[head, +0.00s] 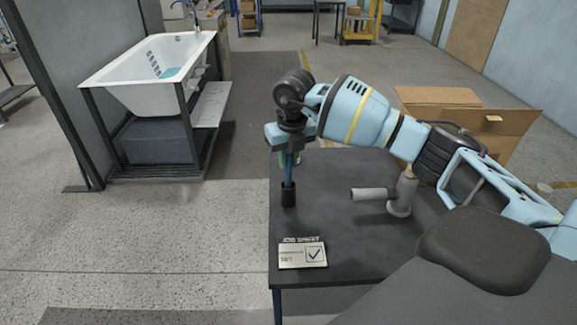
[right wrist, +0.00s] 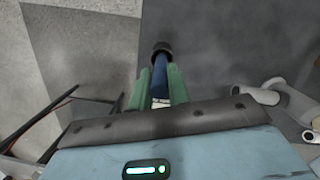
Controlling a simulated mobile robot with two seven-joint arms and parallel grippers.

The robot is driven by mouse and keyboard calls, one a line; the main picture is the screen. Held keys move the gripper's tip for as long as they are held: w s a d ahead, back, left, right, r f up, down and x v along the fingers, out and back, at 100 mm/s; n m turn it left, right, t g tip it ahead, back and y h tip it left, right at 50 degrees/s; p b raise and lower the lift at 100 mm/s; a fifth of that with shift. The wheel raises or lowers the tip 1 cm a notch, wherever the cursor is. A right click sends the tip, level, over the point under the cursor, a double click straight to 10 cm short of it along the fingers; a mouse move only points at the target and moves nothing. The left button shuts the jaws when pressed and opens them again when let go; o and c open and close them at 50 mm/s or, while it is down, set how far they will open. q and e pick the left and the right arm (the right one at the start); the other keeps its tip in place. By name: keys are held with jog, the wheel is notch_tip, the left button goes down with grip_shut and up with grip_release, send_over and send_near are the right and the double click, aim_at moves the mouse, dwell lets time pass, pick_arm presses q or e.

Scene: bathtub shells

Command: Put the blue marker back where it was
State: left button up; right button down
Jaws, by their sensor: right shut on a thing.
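The blue marker (head: 289,172) is upright near the left edge of the dark table (head: 335,235). My right gripper (head: 289,158) points down above it, its green fingers shut on its upper part. The marker's lower end meets a short black cylinder (head: 288,195) that looks like a holder standing on the table. How deep the marker sits in it I cannot tell. In the right wrist view, the marker (right wrist: 160,72) lies between the fingers (right wrist: 160,88), with the black cylinder (right wrist: 162,48) at its far end. My left gripper is not in view.
A grey tool (head: 398,194) stands on the table to the right. A job sheet card (head: 302,254) lies near the front edge. An open cardboard box (head: 500,125) is behind at right. A white bathtub (head: 150,75) on a frame stands at left.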

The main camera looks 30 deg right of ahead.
aim_at(288, 167)
jog(key=shift+f, duration=1.55)
jog(key=c, duration=1.3)
grip_release()
jog(key=shift+c, duration=0.2)
notch_tip(288, 167, up, 12)
jog(key=s, duration=0.1)
jog(key=shift+s+a, duration=0.15)
jog(key=shift+s, duration=0.25)
